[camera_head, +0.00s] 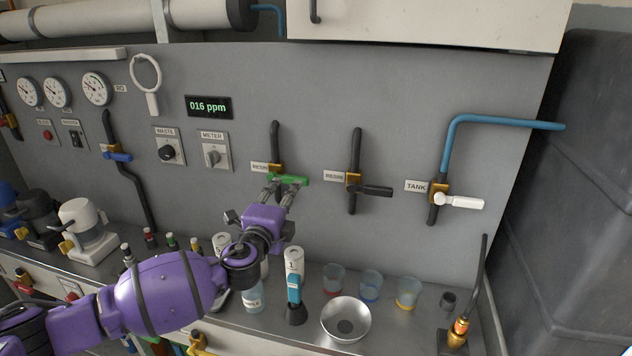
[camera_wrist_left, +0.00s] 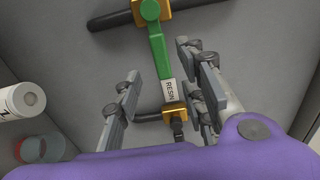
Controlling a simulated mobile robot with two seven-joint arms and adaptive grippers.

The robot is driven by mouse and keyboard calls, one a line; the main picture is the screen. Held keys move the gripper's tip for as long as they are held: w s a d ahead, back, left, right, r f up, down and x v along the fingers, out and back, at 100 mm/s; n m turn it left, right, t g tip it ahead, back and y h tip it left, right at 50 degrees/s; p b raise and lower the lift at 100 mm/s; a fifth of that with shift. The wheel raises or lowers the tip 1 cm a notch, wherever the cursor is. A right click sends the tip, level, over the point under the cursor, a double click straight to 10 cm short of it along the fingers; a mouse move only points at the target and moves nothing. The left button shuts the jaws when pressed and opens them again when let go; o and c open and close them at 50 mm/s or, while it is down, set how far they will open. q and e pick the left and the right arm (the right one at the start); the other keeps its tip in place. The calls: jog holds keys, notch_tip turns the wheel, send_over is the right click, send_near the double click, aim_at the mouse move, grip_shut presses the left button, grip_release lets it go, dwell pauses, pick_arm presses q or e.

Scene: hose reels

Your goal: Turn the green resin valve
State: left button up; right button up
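The green resin valve handle (camera_head: 292,180) sits on a brass body on a dark vertical pipe at the middle of the grey panel, pointing right. In the left wrist view the green handle (camera_wrist_left: 157,52) runs down from its brass body to between the fingers. My left gripper (camera_head: 284,186) is at the handle, its fingers spread. In the left wrist view the fingers of this gripper (camera_wrist_left: 160,68) stand on either side of the handle's end, with visible gaps. I cannot tell the exact depth. My right gripper is not in view.
A valve with a black handle (camera_head: 376,190) is close on the right, and the white-handled tank valve (camera_head: 460,201) is farther right. Below, a bottle (camera_head: 293,262), coloured cups (camera_head: 370,286) and a metal bowl (camera_head: 345,318) stand on the counter.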

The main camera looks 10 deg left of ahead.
aim_at(288, 179)
pick_arm(q)
jog(key=w, duration=0.6)
jog(key=shift+w, duration=0.4)
jog(key=shift+r, duration=0.1)
jog(key=shift+d, duration=0.1)
grip_shut()
